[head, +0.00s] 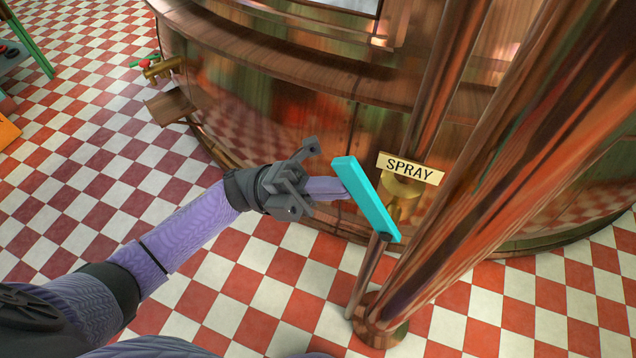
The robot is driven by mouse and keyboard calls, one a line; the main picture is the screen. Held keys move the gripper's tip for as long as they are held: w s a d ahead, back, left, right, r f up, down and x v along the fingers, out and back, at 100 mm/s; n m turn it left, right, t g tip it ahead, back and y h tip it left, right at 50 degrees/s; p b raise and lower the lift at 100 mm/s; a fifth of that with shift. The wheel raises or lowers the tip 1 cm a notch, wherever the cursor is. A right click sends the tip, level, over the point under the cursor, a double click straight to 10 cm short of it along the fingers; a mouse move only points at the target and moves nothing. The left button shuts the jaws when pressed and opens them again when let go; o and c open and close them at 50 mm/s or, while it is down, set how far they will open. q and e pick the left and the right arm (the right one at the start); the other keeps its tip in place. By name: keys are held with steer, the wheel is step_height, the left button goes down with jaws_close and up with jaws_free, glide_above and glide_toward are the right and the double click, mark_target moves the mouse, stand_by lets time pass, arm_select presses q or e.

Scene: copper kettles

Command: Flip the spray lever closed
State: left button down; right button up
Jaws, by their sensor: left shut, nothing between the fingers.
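The spray lever is a turquoise flat bar (367,199) on a brass valve (402,192), below a cream sign reading SPRAY (410,168). The bar slants from upper left to lower right in the picture. My left gripper (343,188) reaches in from the left, its fingers shut and empty. The fingertips are at the left side of the lever's upper half. I cannot tell whether they touch it. Part of the valve is hidden behind the lever. My right gripper does not show.
A large copper kettle (300,110) fills the back. Thick copper pipes (500,150) rise just right of the valve, with a round foot (380,322) on the checkered floor (240,290). A brass tap with a red-green handle (160,66) sits at the upper left.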

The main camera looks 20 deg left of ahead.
mark_target(368, 183)
arm_select(q)
steer(key=d+r+y+p, duration=0.1)
steer(key=y+p, duration=0.1)
steer(key=d+r+y+p, duration=0.1)
steer(key=r+y+p, duration=0.1)
steer(key=p, duration=0.1)
steer(key=shift+d+p, duration=0.15)
steer(key=shift+p, duration=0.2)
steer(key=shift+d+r+y+p, duration=0.1)
steer(key=shift+d+y+p, duration=0.35)
steer(key=shift+y+p, duration=0.15)
steer(key=shift+d, duration=0.25)
steer(key=shift+d+p, duration=0.15)
steer(key=shift+p, duration=0.2)
steer(key=shift+s, duration=0.1)
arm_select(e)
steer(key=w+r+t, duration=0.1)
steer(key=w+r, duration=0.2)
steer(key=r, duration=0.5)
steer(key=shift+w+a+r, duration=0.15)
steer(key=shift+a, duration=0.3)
